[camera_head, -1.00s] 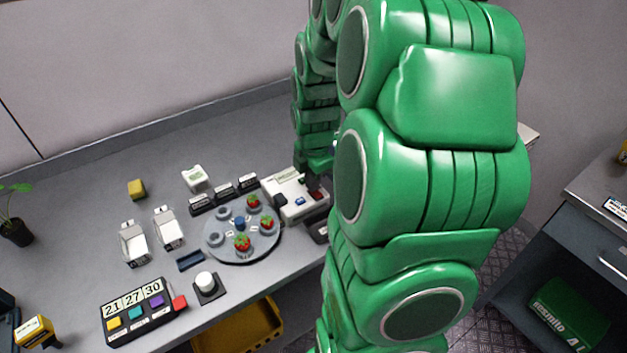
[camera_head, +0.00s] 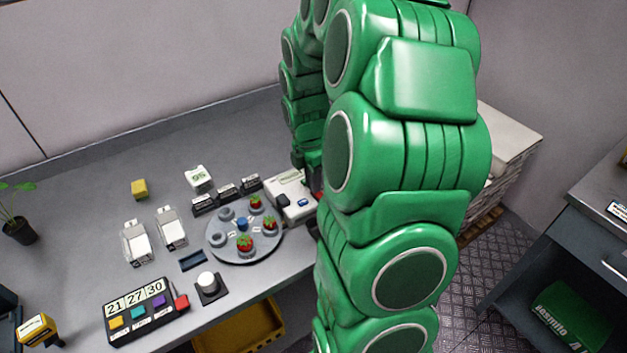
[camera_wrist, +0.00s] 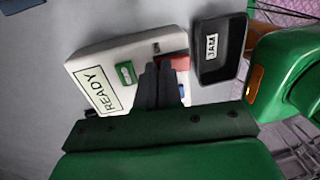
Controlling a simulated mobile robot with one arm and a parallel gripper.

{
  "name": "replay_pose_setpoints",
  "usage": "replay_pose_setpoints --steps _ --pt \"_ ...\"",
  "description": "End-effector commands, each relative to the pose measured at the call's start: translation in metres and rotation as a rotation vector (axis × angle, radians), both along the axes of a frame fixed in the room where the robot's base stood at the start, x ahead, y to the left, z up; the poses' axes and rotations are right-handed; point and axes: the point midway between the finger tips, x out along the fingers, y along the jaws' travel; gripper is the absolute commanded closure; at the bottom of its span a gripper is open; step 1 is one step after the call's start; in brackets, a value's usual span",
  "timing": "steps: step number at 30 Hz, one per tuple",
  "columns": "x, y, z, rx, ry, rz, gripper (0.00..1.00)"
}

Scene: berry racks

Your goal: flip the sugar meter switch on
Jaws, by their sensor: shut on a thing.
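The sugar meter is a white box (camera_head: 290,198) at the right of the bench in the head view, partly covered by my arm. In the wrist view its white body (camera_wrist: 125,50) carries a READY panel (camera_wrist: 97,88) and a small green part (camera_wrist: 126,73). My gripper (camera_wrist: 160,72) is over the meter, its dark fingers close together at a red switch-like part (camera_wrist: 180,63). The fingers hide some of that part, so its position is unclear. A blue bit (camera_wrist: 182,91) shows beside them. In the head view my gripper is mostly hidden behind my arm.
A dark JAM tray (camera_wrist: 215,62) lies close to the meter. A round grey plate (camera_head: 232,256) with several strawberries stands left of it. A button panel (camera_head: 125,338) and a white knob (camera_head: 207,281) sit near the front edge. A white stack (camera_head: 505,140) is at right.

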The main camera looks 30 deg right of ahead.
Motion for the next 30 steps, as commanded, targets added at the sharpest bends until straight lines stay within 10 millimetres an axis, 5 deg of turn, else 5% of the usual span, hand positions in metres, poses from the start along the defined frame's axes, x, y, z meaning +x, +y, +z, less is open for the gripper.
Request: replay_pose_setpoints --steps 1,19,30 --pt "-0.016 0.003 -0.017 0.016 0.056 0.003 1.00" --pt "-0.035 0.003 -0.012 0.018 0.072 0.004 1.00" --pt "-0.004 0.002 0.043 0.004 0.001 -0.002 1.00"
